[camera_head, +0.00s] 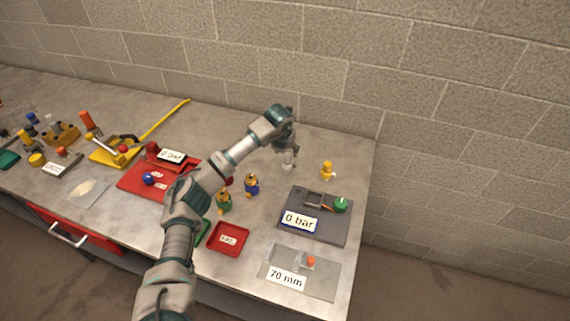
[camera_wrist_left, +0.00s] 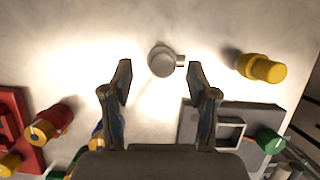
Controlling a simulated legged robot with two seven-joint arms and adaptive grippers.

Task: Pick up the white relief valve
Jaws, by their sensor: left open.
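The white relief valve (camera_head: 288,161) stands on the grey table near its back edge. In the left wrist view the valve (camera_wrist_left: 162,61) looks whitish grey, round-topped, with a short side stub pointing right. My left gripper (camera_head: 287,148) is above it, pointing down. In the left wrist view the open fingers of my left gripper (camera_wrist_left: 159,72) lie on either side of the valve in the picture, with nothing held. I cannot tell the exact height gap. My right gripper is not in view.
A yellow valve (camera_head: 327,170) stands right of the white one. A grey tray (camera_head: 320,230) labelled "0 bar" lies in front. Blue-topped (camera_head: 252,185) and green-topped (camera_head: 224,201) valves stand to the left. A red tray (camera_head: 228,252) lies nearer. The block wall rises behind.

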